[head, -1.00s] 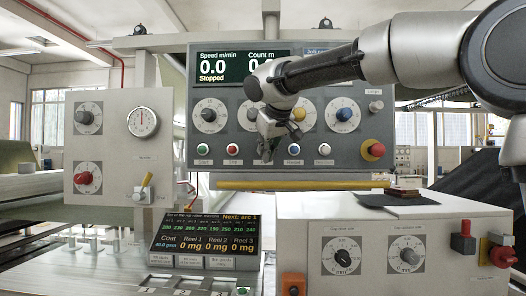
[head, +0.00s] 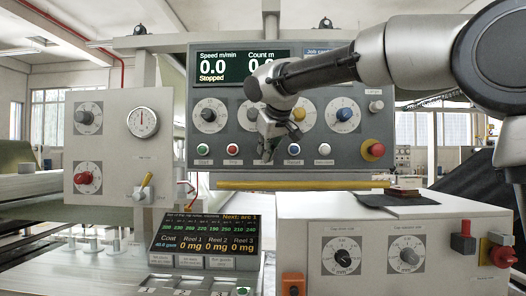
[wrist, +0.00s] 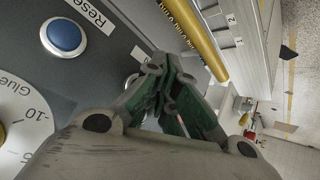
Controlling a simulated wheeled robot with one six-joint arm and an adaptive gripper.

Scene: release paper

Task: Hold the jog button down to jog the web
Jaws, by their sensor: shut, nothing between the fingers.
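The grey control panel (head: 340,95) faces me with a row of buttons along its lower edge. My gripper (head: 267,160) is shut and empty, its fingertips at this row between the red button (head: 232,148) and the blue Reset button (head: 293,149). The jog button's label cannot be read; that place in the row is covered by my gripper. In the wrist view the closed fingertips (wrist: 172,62) are close to the panel, beside a partly hidden metal-rimmed button (wrist: 132,80). Whether they touch it cannot be told. The display (head: 238,65) reads 0.0 speed and Stopped.
A green Start button (head: 203,148), a white button (head: 324,149) and a red emergency knob (head: 372,150) share the panel. Several dials sit above the row. A yellow bar (head: 300,184) runs below the panel. A pale box (head: 380,235) stands at front right.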

